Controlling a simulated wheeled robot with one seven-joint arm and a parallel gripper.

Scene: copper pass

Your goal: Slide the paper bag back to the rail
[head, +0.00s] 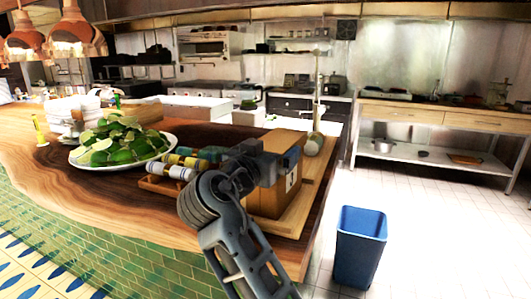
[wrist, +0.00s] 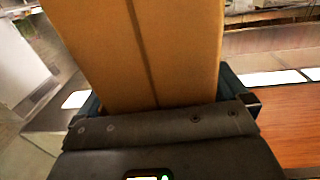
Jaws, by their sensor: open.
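The paper bag (head: 264,201) is a brown, upright, box-like shape on a light wooden board (head: 297,212) near the right end of the counter. It fills the upper middle of the wrist view (wrist: 150,50), with a dark vertical line down its face. My gripper (head: 277,163) is at the bag's upper part in the head view. In the wrist view my gripper (wrist: 162,98) is open, with a dark finger on each side of the bag. Whether the fingers touch it is unclear. The bag's far side is hidden. I cannot clearly make out the rail.
A small rack of rolled items (head: 178,172) lies between plate and bag. A pole with a rounded base (head: 314,146) stands behind the bag. A blue bin (head: 360,247) is on the floor at right.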

